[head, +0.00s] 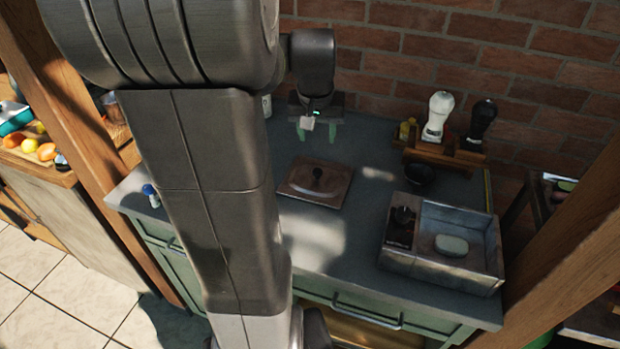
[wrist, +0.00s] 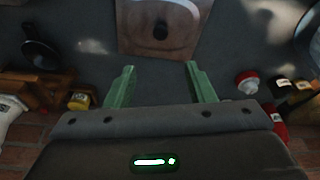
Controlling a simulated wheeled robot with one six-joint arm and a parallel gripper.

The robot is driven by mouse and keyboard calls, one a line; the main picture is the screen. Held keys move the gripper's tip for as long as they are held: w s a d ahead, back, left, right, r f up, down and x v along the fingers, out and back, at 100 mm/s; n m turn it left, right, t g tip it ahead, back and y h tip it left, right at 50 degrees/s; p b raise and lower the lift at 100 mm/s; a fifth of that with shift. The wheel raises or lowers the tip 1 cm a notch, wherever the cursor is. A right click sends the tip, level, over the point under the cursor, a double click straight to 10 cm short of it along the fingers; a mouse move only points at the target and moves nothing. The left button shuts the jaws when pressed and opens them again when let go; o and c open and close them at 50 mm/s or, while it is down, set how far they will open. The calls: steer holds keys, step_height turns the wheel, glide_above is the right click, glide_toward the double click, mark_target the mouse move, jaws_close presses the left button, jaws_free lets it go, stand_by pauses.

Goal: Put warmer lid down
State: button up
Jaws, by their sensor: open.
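The warmer lid (head: 300,184) is a flat, brownish metal square with a dark knob (head: 318,178) at its middle. It lies on the dark counter. It also shows at the top of the wrist view (wrist: 180,42), its knob (wrist: 160,31) upright and free. My gripper (head: 318,130) is above the back of the counter, behind the lid in the head view. Its two green fingers (wrist: 157,84) are wide apart with nothing between them, and they are clear of the lid.
A metal box (head: 430,277) with a pale oval piece (head: 451,245) stands at the counter's right. A small blue-capped bottle (head: 151,196) stands left. The counter (head: 345,255) in front of the lid is bare.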

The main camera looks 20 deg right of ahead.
glide_above(317, 170)
steer(key=s, duration=0.1)
steer(key=shift+m, duration=0.3)
steer(key=f, duration=0.8)
steer(key=shift+s+a+f, duration=0.1)
steer(key=shift+s+a, duration=0.1)
steer(key=shift+a+p+x, duration=0.2)
steer(key=shift+p+x, duration=0.3)
steer(key=shift+x, duration=2.2)
steer(key=shift+s, duration=0.1)
jaws_close()
